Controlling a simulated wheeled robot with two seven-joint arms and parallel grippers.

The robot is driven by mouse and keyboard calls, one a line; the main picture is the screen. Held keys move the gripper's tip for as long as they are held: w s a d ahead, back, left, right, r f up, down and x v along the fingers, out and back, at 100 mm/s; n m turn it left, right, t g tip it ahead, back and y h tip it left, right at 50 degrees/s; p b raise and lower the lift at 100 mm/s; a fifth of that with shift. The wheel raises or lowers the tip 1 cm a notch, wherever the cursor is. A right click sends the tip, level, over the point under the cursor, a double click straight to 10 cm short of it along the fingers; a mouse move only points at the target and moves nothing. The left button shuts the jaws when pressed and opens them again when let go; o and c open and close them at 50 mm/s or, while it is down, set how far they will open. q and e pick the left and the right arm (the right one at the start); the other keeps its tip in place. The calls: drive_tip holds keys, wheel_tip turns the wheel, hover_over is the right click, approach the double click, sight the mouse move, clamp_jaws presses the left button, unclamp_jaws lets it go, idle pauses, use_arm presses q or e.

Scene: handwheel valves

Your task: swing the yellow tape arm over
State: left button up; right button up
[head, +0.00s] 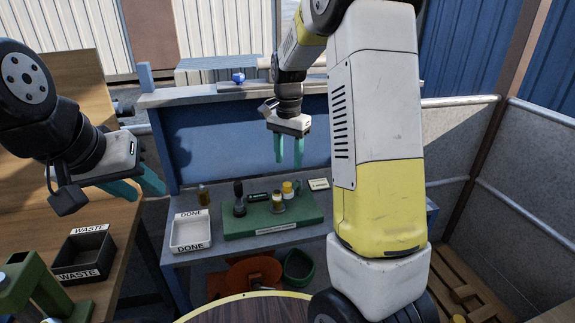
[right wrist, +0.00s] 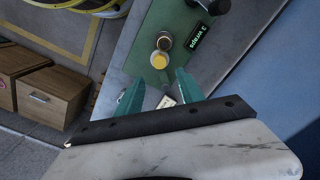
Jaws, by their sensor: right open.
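A green board (head: 270,222) lies on the grey bench and carries several upright fittings. One is a yellow-topped piece (head: 287,189), which also shows in the right wrist view (right wrist: 159,60). A round metal-and-tan piece (head: 277,204) stands beside it, and a black-handled piece (head: 239,197) stands to the left. I cannot tell an arm shape on the yellow piece. My right gripper (head: 288,163) is open and empty, pointing down above the back of the board. In the right wrist view its fingers (right wrist: 157,85) flank the yellow top from short of it. My left gripper (head: 150,195) is open and empty, far left.
A white DONE tray (head: 190,232) stands left of the board, with a small brown bottle (head: 203,195) behind it. A black WASTE tray (head: 84,254) sits on the wooden table. A blue panel (head: 240,142) and shelf rise behind the bench. A small label (head: 319,184) lies behind right.

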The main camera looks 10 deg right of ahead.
sight(288, 183)
drive_tip(key=shift+f, duration=4)
drive_tip(key=shift+c, duration=0.5)
clamp_jaws()
